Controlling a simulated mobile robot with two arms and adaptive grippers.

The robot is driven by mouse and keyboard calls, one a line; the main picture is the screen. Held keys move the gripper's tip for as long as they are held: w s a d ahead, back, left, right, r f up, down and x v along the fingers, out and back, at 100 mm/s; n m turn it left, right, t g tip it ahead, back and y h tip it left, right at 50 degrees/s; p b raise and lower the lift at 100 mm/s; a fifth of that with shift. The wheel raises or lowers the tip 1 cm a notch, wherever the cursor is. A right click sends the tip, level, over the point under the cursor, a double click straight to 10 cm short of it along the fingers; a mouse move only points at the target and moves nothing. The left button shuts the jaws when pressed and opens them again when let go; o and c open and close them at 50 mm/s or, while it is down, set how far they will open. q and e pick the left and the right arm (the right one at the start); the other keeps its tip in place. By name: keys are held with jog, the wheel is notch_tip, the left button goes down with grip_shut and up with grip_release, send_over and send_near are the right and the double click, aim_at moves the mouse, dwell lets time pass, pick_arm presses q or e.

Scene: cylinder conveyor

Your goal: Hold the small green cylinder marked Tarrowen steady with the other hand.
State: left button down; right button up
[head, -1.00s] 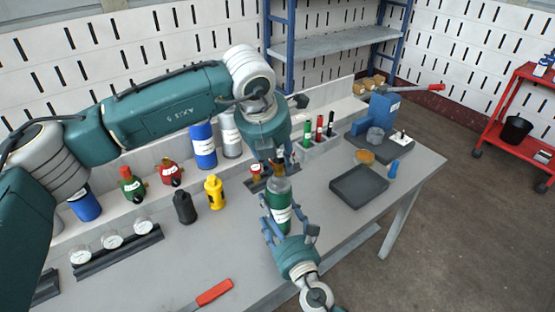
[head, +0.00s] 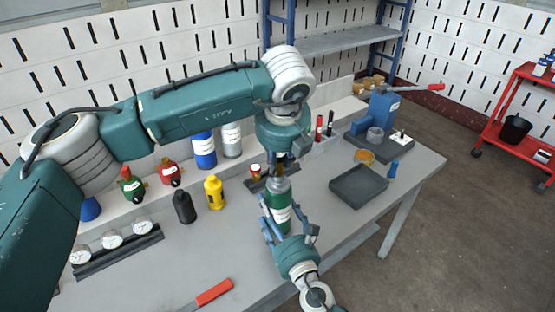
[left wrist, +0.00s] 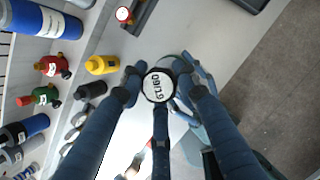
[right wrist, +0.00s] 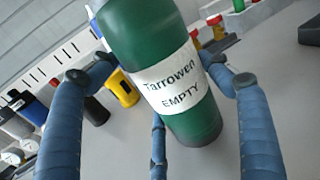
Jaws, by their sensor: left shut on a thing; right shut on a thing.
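The small green cylinder (head: 279,204) stands upright, or nearly so, over the front of the bench. Its white label reads "Tarrowen EMPTY" in the right wrist view (right wrist: 172,82). My right gripper (head: 290,226) is shut around its body from the front, fingers on both sides. My left gripper (head: 279,164) is directly above, pointing down at the cylinder's top. Whether the cylinder's base touches the bench is hidden.
A black bottle (head: 184,207) and a yellow one (head: 214,192) stand left of the cylinder. White-faced gauges (head: 112,240) sit on a dark rack. A red-handled tool (head: 214,292) lies in front. An empty dark tray (head: 358,187) is to the right.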

pick_arm(q)
jog(key=n, duration=0.1)
jog(key=n+y, duration=0.1)
jog(key=n, duration=0.2)
jog(key=shift+w+d+r+y, duration=0.15)
jog(key=shift+w+d+y, duration=0.05)
jog(key=shift+w+y, duration=0.1)
jog(key=shift+a+n, duration=0.1)
jog(key=shift+n, duration=0.4)
jog(key=shift+g, duration=0.3)
jog(key=n+g+y, duration=0.1)
jog(key=n, duration=0.3)
jog(key=c, duration=2)
grip_release()
jog(key=shift+n+y, duration=0.3)
jog(key=shift+n, duration=0.1)
jog(key=c, duration=0.4)
jog(key=shift+s+a, duration=0.1)
grip_shut()
